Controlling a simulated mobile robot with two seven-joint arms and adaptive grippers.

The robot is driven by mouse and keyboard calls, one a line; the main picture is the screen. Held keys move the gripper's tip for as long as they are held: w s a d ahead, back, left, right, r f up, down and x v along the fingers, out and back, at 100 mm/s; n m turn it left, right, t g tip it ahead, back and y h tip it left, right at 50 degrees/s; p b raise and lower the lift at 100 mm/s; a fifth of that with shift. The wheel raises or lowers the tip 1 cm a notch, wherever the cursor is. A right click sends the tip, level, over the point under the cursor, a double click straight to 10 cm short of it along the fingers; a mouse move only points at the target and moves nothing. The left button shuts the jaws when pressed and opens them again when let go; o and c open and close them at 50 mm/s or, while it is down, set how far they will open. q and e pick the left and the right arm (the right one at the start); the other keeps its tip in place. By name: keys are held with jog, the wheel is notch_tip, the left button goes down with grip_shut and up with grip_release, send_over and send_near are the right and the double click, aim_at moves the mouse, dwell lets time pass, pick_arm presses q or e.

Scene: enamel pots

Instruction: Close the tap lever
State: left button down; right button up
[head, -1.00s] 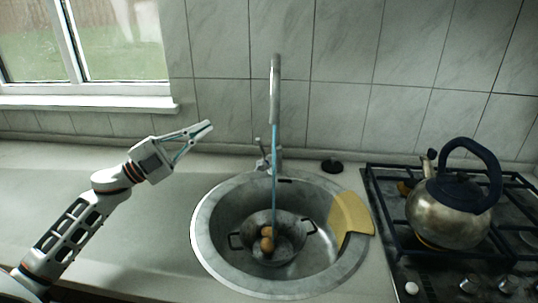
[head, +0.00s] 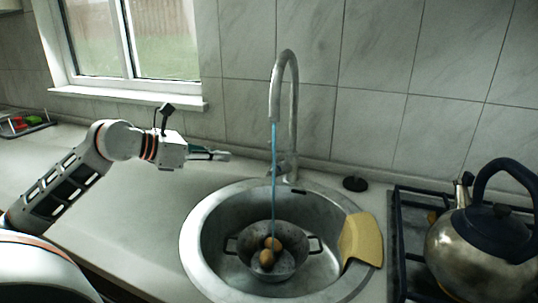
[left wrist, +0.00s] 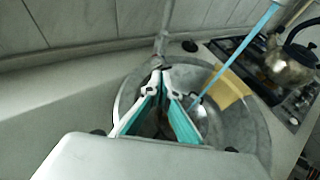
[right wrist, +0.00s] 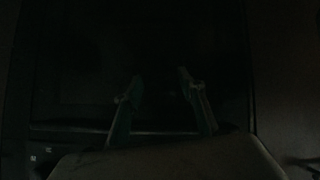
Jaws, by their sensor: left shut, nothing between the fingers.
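The tap (head: 292,105) is a tall grey curved spout behind the sink. A blue stream of water (head: 274,180) runs from it. The small tap lever (head: 277,167) is at the left of the tap's base. My left gripper (head: 226,155) is shut and empty, to the left of the lever with a gap between them. In the left wrist view, its fingertips (left wrist: 162,73) meet just below the tap's base (left wrist: 160,45), and the lever is hard to make out there. My right gripper (right wrist: 158,80) shows only in the dark right wrist view, its fingers apart.
The round metal sink (head: 196,233) holds a colander (head: 287,262) with round brown items. A yellow board (head: 361,240) lies over its right rim. A kettle (head: 470,245) stands on the hob at right. A black plug (head: 355,183) lies behind the sink.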

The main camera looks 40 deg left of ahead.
pick_arm(q)
jog(key=b, duration=0.3)
send_near(274, 153)
jog(key=shift+w+f, duration=1.5)
jog(key=shift+w, duration=0.15)
jog(key=shift+w+d+r, duration=0.35)
jog(key=shift+w+d, duration=0.25)
jog(key=shift+w, duration=0.2)
pick_arm(e)
jog(key=shift+w+a+f, duration=0.2)
jog(key=shift+w+a, duration=0.1)
jog(key=shift+a, duration=0.4)
